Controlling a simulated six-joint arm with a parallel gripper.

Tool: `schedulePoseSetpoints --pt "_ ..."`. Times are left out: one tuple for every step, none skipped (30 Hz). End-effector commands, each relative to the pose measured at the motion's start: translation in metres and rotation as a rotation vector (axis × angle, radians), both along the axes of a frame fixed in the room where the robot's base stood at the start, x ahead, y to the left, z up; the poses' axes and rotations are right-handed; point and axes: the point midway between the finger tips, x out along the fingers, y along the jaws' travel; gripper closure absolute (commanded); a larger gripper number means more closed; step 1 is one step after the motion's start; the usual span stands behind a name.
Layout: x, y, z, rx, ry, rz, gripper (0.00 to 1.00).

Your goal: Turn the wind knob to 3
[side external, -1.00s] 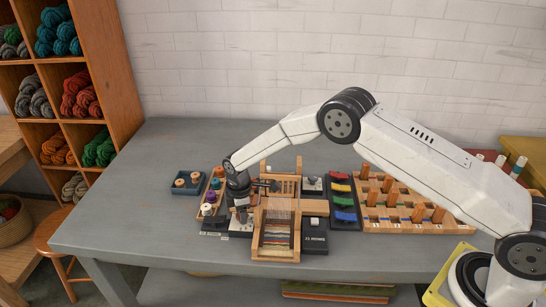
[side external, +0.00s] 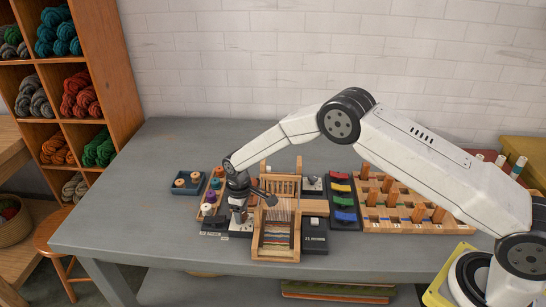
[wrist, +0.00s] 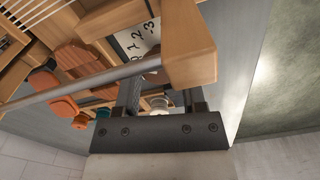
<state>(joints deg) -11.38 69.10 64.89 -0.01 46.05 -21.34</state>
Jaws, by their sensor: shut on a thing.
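My gripper (side external: 238,214) points down at the left of the small wooden loom, over the dark-based unit with small labels at its front. It is shut on the wind knob, which its fingers and body hide in the side view. In the wrist view the dark fingers of my gripper (wrist: 162,92) reach away from the camera, and their tips are covered by a grey rod and a wooden block. A white number plate (wrist: 136,38) with 1, 2 and 3 shows just past them. I cannot tell which number the knob points to.
The loom (side external: 276,247) stands close on the right of my gripper. A tray of colored spools (side external: 208,209) is close on the left, with a blue tray (side external: 188,182) beyond it. A peg rack (side external: 400,222) stands farther right. The table (side external: 130,205) is clear at far left.

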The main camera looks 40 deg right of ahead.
Motion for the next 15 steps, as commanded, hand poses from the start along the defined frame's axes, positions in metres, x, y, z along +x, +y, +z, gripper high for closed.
schedulePoseSetpoints --pt "0.0005 0.0003 0.0002 0.0 -0.002 -0.043 1.0" --pt "0.0005 0.0003 0.0002 0.0 -0.002 -0.071 1.0" --pt "0.0005 0.0005 0.0002 0.0 -0.002 -0.11 1.0" --pt "0.0005 0.0005 0.0002 0.0 -0.002 -0.138 1.0" --pt "0.0005 0.0005 0.0002 0.0 -0.002 -0.166 1.0" --pt "0.0006 0.0004 0.0002 0.001 -0.003 -0.205 1.0" --pt "0.0006 0.0004 0.0002 0.001 -0.003 -0.233 1.0" --pt "0.0006 0.0004 0.0002 0.001 -0.003 -0.261 1.0" --pt "0.0007 0.0004 0.0002 0.001 -0.003 -0.3 1.0" --pt "0.0007 0.0004 0.0002 0.001 -0.003 -0.328 1.0" --pt "0.0007 0.0004 0.0002 0.001 -0.003 -0.356 1.0" --pt "0.0007 0.0004 0.0002 0.001 -0.003 -0.395 1.0" --pt "0.0007 0.0004 0.0003 0.001 -0.003 -0.423 1.0" --pt "0.0007 0.0004 0.0003 0.001 -0.003 -0.451 1.0" --pt "0.0007 0.0004 0.0003 0.001 -0.003 -0.49 1.0"
